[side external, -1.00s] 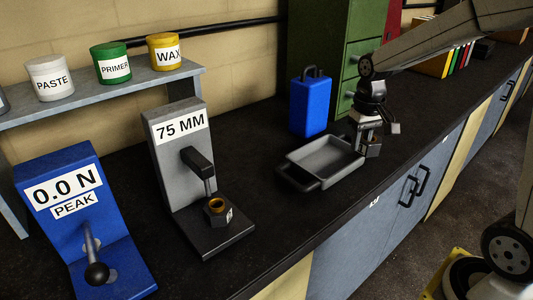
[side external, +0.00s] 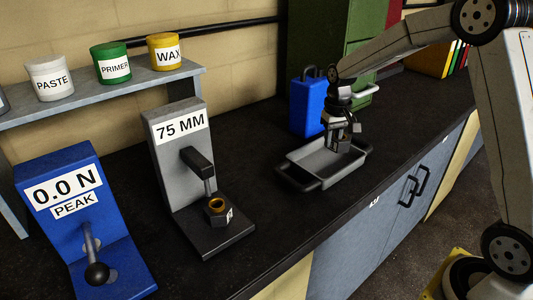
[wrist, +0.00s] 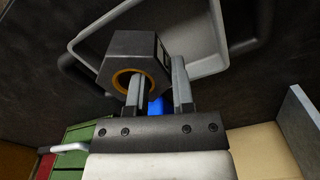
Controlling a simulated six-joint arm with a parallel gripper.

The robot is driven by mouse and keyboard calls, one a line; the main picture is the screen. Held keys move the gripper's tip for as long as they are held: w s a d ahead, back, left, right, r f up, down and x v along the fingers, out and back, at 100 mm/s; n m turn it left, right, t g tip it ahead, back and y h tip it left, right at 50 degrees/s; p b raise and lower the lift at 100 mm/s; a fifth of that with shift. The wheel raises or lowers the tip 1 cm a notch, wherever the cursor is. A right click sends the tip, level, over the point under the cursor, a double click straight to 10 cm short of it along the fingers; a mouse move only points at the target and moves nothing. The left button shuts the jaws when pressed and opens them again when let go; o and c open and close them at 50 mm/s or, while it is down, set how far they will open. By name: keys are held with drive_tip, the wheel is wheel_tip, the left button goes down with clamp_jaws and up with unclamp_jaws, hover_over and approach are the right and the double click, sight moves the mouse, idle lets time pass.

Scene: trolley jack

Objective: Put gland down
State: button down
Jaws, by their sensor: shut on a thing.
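In the wrist view, my gripper (wrist: 157,88) is shut on a dark hexagonal gland (wrist: 120,50) with a brass-coloured ring in its bore. One finger appears to pass into the bore and the other lies along the outside, so the wall is pinched. In the side view, my gripper (side external: 342,143) points down with the gland over the far right part of a grey tray (side external: 318,185). The tray rim also shows behind the gland in the wrist view (wrist: 195,72). The fingers partly hide the gland, and I cannot tell whether it touches the tray floor.
A similar gland (side external: 229,217) sits on the base of the grey 75 MM stand (side external: 178,170). A blue gauge (side external: 60,210) stands at left. A blue case (side external: 306,115) and green cabinet (side external: 323,50) stand behind the tray. The bench between stand and tray is clear.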

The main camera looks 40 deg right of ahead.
hover_over(319, 165)
drive_tip(key=shift+s+a+f, duration=0.1)
drive_tip(key=shift+s+f, duration=0.05)
drive_tip(key=shift+f, duration=1)
drive_tip(key=shift+s+f, duration=0.1)
drive_tip(key=shift+f, duration=1.05)
drive_tip(key=shift+f, duration=0.1)
drive_tip(key=shift+w+f, duration=0.15)
drive_tip(key=shift+w, duration=0.05)
drive_tip(key=shift+f, duration=1.55)
drive_tip(key=shift+f, duration=0.15)
drive_tip(key=shift+c, duration=2.4)
unclamp_jaws()
wheel_tip(319, 165, up, 12)
